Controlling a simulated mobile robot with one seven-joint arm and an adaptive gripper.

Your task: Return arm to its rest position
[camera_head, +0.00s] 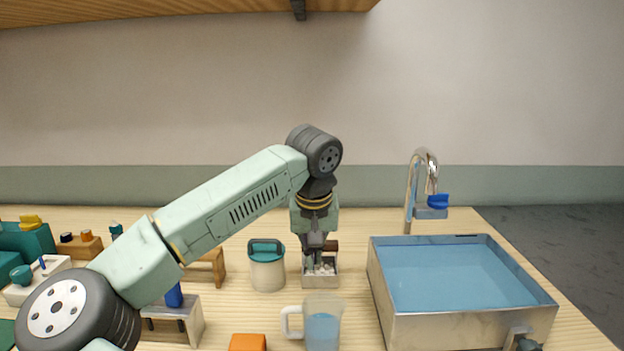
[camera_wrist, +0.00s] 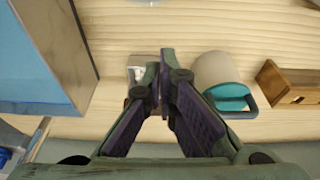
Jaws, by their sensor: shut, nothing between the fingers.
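My arm reaches from the lower left over the table in the head view. My gripper (camera_head: 317,254) points down, just above a small metal box (camera_head: 320,283) holding pale bits. In the wrist view my gripper (camera_wrist: 165,60) is shut with nothing between its fingers. There the fingers partly hide the small box (camera_wrist: 136,62). I cannot tell from these views how far the fingertips are above the box's contents.
A jar with a teal lid (camera_head: 267,265) stands left of the box, and a glass mug (camera_head: 321,322) in front. A metal basin (camera_head: 450,318) of blue liquid and a tap (camera_head: 411,190) are right. Wooden racks (camera_head: 205,268) stand left. A shelf (camera_head: 150,8) hangs above.

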